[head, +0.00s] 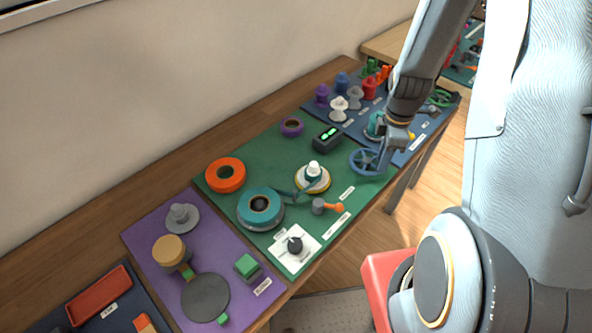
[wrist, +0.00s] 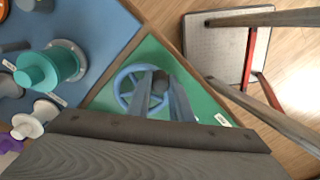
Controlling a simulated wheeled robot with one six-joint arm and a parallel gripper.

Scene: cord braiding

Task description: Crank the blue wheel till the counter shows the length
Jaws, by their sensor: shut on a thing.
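The blue wheel (head: 364,161) lies at the right corner of the green mat, and in the wrist view it shows as a blue ring (wrist: 125,84) with spokes. My gripper (head: 384,166) reaches down over the wheel's right side. In the wrist view my gripper (wrist: 160,90) is shut on the wheel's grey knob (wrist: 160,84), between the two fingers. The counter (head: 327,138) is a small dark box with a lit green display, left of the wheel. Its digits are too small to read.
The green mat (head: 262,148) also holds orange, teal and purple rings, a white-topped spool (head: 313,177) and a small orange-handled crank (head: 330,207). A blue mat with several coloured spools lies behind. A chair (wrist: 230,50) stands beside the table.

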